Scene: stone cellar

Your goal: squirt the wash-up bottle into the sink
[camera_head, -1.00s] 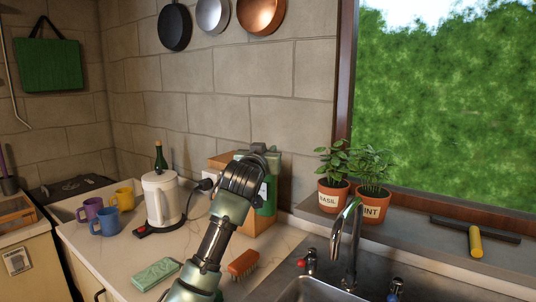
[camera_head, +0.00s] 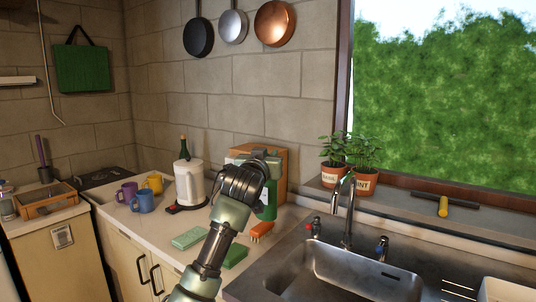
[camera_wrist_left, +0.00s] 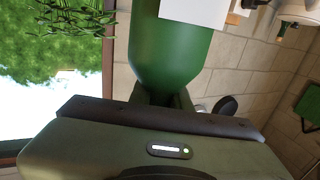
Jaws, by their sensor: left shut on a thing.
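My left gripper (camera_head: 262,158) is shut on the wash-up bottle (camera_head: 268,203), a green bottle. In the head view the gripper and forearm hide much of it, and I cannot tell whether it touches the counter. In the left wrist view the green bottle (camera_wrist_left: 168,55) fills the upper middle, with a white label (camera_wrist_left: 195,12) at the top edge. The steel sink (camera_head: 345,273) lies to the right of the gripper, and its basin looks empty. The tap (camera_head: 347,210) stands at its back edge. My right gripper is not in view.
An orange brush (camera_head: 262,230), a green sponge (camera_head: 235,257) and a pale green block (camera_head: 188,238) lie on the counter. A white kettle (camera_head: 189,185) and several mugs (camera_head: 142,202) stand left. A wooden box (camera_head: 278,157) is behind the gripper. Potted herbs (camera_head: 363,182) line the sill.

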